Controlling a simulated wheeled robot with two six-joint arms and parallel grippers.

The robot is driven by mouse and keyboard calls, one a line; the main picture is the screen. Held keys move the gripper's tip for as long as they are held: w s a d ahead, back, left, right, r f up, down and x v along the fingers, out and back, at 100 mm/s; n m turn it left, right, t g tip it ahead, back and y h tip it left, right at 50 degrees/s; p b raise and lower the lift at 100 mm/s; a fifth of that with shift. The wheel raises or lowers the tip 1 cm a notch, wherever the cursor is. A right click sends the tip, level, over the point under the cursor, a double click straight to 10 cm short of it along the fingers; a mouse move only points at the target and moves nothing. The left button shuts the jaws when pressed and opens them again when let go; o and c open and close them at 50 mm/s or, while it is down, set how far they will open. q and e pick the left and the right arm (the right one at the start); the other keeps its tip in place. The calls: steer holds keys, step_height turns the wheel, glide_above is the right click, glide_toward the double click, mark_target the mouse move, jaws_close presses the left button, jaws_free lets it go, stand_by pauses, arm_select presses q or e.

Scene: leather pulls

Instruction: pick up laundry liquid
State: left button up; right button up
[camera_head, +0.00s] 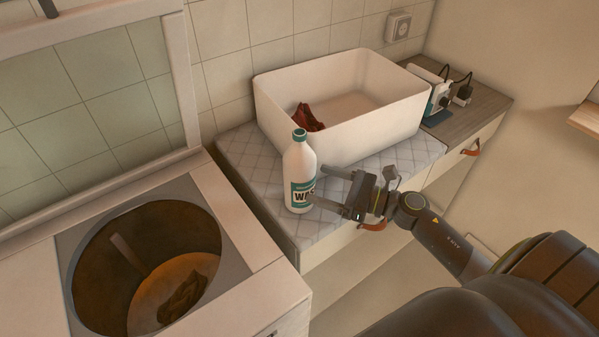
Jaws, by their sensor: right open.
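The laundry liquid (299,173) is a white bottle with a teal cap and a teal label. It stands upright on the quilted mat of the counter, in front of the white tub. My right gripper (318,185) is open, with its two fingers pointing left at the bottle. The fingertips are at the bottle's right side; I cannot tell whether they touch it or reach around it. My left gripper is not in view.
The white tub (390,117) holds a dark red cloth (307,117). An open top-loading washer (278,292) with a dark cloth inside is at the left. A small device (439,97) with cables stands at the counter's right. Leather pulls hang on the drawer fronts.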

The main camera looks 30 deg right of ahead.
mark_target(314, 182)
steer(key=shift+w+a, duration=0.4)
steer(key=shift+w, duration=0.05)
steer(key=shift+w+a+r+p, duration=0.2)
steer(key=shift+w+a+p, duration=0.15)
steer(key=shift+p, duration=0.3)
steer(key=p+x, duration=0.2)
steer(key=x, duration=0.1)
steer(key=shift+a, duration=0.15)
steer(key=shift+w+a+f, duration=0.15)
steer(key=shift+w+a, duration=0.25)
steer(key=c, duration=1.1)
steer(key=shift+c, duration=0.6)
